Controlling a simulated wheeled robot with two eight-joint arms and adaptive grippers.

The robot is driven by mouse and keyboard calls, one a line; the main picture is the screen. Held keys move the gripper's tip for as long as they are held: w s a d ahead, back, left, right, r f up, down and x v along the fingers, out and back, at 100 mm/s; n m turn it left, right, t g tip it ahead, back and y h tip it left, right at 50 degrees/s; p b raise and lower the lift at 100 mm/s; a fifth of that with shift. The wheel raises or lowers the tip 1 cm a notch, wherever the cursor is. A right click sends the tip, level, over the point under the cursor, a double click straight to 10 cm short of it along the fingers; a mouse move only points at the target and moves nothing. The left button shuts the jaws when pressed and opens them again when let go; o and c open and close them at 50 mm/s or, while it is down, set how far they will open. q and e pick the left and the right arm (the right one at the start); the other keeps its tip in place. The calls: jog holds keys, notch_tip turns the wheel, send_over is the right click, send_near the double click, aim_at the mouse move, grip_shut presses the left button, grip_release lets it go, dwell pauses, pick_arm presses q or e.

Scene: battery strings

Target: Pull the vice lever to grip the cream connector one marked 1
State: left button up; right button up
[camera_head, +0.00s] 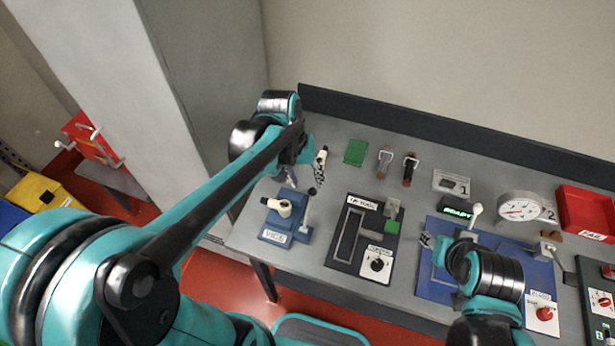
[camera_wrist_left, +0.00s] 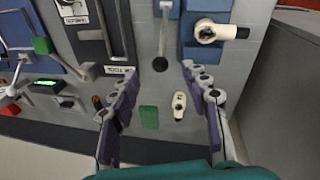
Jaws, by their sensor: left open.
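The blue vice (camera_head: 285,232), labelled VICE, stands near the bench's left end. A cream connector (camera_head: 281,207) with a black end sits in it; this connector also shows in the left wrist view (camera_wrist_left: 210,32). I cannot read a number on it. The vice lever (camera_head: 308,203) stands beside it; its black knob (camera_wrist_left: 160,64) lies between my left fingertips, with a gap on both sides. My left gripper (camera_head: 303,178) is open around the knob; it also shows in the left wrist view (camera_wrist_left: 158,72). My right gripper (camera_head: 440,250) is over the blue fixture, its jaws unclear.
Another cream connector (camera_wrist_left: 179,105) lies behind the vice, next to a green block (camera_head: 355,152). A black tool panel (camera_head: 345,247) stands right of the vice. A blue fixture (camera_head: 430,285), a dial gauge (camera_head: 520,208) and a red bin (camera_head: 585,210) stand further right.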

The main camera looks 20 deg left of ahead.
aim_at(311, 189)
pick_arm(q)
jog(key=shift+g, duration=0.4)
jog(key=f, duration=0.2)
jog(key=w+d+f+b, duration=0.1)
jog(key=f, duration=0.5)
jog(key=shift+w+d+b, duration=0.2)
jog(key=shift+w+b, duration=0.1)
jog(key=shift+b, duration=0.1)
jog(key=shift+r, duration=0.1)
jog(key=shift+c, duration=0.4)
grip_shut()
